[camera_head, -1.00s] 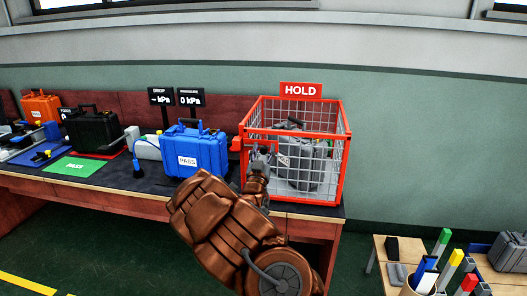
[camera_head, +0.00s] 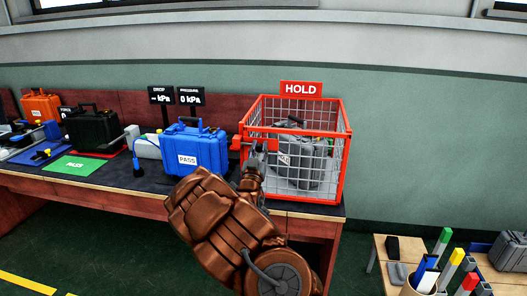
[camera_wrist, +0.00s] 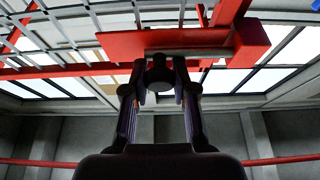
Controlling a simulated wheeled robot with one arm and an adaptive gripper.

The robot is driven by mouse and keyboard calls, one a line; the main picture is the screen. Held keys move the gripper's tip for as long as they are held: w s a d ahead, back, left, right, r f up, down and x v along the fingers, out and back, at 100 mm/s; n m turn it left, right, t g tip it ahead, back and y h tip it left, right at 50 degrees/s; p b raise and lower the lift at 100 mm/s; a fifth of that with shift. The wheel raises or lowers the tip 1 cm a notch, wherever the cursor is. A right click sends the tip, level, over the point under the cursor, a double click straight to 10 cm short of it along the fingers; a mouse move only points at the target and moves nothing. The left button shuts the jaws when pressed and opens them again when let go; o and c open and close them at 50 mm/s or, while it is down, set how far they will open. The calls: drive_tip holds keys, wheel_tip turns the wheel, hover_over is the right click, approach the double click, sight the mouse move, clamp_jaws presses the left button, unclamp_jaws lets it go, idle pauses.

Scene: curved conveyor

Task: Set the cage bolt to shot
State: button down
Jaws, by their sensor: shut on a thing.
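The red-framed wire cage (camera_head: 342,178) stands at the right end of the bench, with a red HOLD sign (camera_head: 301,89) above it. In the wrist view, a red bracket (camera_wrist: 120,45) on the cage carries a grey metal bolt rod (camera_wrist: 205,52) with a dark round knob (camera_wrist: 159,70) below it. My gripper (camera_wrist: 160,84) has a finger on each side of the knob and is shut on it. In the head view my gripper (camera_head: 254,160) is at the cage's front left corner, where it partly hides the bolt. The bolt's end position cannot be told.
A grey case (camera_head: 300,160) is inside the cage. A blue case (camera_head: 195,150) marked PASS stands close left of my gripper. Farther left are a black case (camera_head: 92,130) and a green mat (camera_head: 72,166). A small table with pens (camera_head: 456,258) is at the lower right.

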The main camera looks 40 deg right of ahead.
drive_tip(key=shift+w+a, duration=0.7)
drive_tip(key=shift+w, duration=0.3)
drive_tip(key=c, duration=0.9)
unclamp_jaws()
drive_tip(key=shift+w, duration=0.1)
drive_tip(key=shift+s+a+f, duration=0.25)
drive_tip(key=shift+s+a, duration=0.1)
drive_tip(key=shift+s, duration=0.05)
drive_tip(key=shift+v, duration=5.45)
drive_tip(key=shift+a+r, duration=0.1)
